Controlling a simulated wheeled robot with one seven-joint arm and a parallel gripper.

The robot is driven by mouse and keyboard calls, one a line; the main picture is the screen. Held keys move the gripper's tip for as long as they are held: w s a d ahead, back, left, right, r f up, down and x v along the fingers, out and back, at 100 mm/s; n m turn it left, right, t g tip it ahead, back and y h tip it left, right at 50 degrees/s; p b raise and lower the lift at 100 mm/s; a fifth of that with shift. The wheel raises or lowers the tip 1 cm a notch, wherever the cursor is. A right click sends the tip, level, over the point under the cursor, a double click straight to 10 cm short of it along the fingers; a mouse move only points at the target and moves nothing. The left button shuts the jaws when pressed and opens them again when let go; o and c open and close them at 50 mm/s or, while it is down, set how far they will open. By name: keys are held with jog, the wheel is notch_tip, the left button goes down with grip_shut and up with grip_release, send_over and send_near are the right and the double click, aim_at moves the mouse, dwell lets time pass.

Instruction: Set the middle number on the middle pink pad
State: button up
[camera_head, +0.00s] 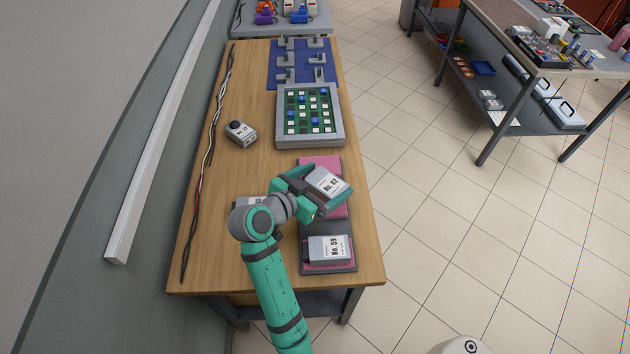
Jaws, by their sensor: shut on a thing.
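My gripper (318,191) is shut on a grey block with a white label reading No. 62 (328,182), held tilted over the dark pad tray (313,229). Part of a pink pad (318,161) shows at the tray's far end. More pink (337,209) shows beside and below the gripper; my arm and the held block hide much of the middle. A block labelled No. 59 (328,249) lies on the near pink pad (313,269). Another labelled block (246,202) is mostly hidden behind my arm on the left; its number is unreadable.
A green board in a grey frame (281,135) and a blue mat with grey brackets (276,52) lie farther back. Cables (213,125) run along the left edge.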

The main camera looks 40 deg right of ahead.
jog(key=shift+f, duration=3.25)
jog(key=shift+f, duration=0.5)
jog(key=o, duration=1.2)
jog(key=shift+f, duration=0.1)
jog(key=v, duration=1)
jog(key=shift+w+a, duration=0.1)
jog(key=shift+a, duration=0.35)
